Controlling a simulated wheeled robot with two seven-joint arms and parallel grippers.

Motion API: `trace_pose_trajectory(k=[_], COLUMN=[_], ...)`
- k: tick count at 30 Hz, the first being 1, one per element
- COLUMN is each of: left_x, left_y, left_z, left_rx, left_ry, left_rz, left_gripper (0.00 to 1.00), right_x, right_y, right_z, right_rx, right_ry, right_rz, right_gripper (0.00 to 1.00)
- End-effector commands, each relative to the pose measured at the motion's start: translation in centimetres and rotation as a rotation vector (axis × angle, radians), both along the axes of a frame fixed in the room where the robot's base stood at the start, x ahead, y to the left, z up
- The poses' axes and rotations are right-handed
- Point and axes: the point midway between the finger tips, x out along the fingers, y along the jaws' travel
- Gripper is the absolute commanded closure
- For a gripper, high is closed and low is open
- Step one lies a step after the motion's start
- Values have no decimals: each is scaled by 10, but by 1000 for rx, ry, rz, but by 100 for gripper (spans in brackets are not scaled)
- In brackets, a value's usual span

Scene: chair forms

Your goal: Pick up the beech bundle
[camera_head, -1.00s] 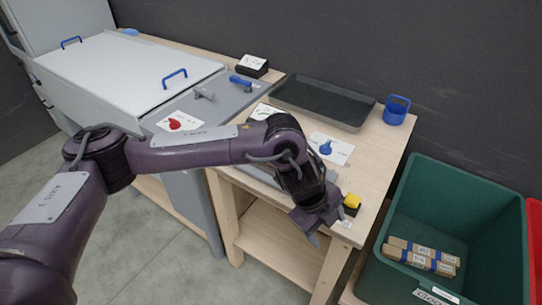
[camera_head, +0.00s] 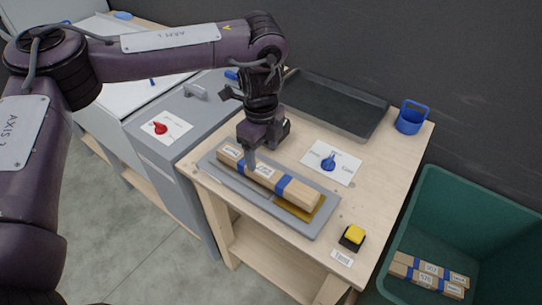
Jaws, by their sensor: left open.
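A wooden bundle (camera_head: 285,184) with blue bands and small white labels lies on a grey plate (camera_head: 312,227) on the wooden table. I cannot read whether its label says beech. My left gripper (camera_head: 259,152) points down over the left part of this bundle, with one finger in front of its near side. The jaws are open; the far finger's place against the bundle is hard to tell. Similar banded bundles (camera_head: 428,273) lie in the green crate (camera_head: 470,215) at the right. My right gripper is not in view.
A dark tray (camera_head: 335,103) and a blue cup-like holder (camera_head: 411,118) stand at the table's back. A blue knob (camera_head: 328,163) on a white card and a yellow button (camera_head: 354,236) are right of the plate. A red knob (camera_head: 160,128) is on the grey cabinet.

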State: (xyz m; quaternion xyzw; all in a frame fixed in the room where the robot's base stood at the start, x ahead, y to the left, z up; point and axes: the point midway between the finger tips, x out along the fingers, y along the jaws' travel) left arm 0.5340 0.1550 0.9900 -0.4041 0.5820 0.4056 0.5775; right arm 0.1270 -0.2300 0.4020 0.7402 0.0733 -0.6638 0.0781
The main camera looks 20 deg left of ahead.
Motion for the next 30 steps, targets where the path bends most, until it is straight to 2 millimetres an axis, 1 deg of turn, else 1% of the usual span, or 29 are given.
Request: trace_pose_trajectory(k=[3,5,8,12,15,18,21,25,29,30], left_x=[0,-1,-1,-1,-2,-2,-1,-1,-1,-1], left_y=[2,1,1,0,-2,-2,-2,-2,-2,-2], left_z=[-4,-10,-22,-37,-52,-64,-73,-77,-77,-77], left_rx=[2,2,2,1,1,4,2,3,3,3], left_ry=[3,5,5,5,6,4,2,1,1,1], left_rz=[4,4,3,4,4,5,4,3,3,3], left_gripper=[33,33,33,33,33,33,33,33,33,35], right_x=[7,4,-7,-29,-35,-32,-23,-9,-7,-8], right_y=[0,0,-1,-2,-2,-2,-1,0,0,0], right_z=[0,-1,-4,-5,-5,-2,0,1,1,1], right_rx=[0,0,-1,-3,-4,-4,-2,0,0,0], right_ry=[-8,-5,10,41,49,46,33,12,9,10], right_rz=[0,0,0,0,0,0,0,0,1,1], right_gripper=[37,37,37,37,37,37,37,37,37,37])
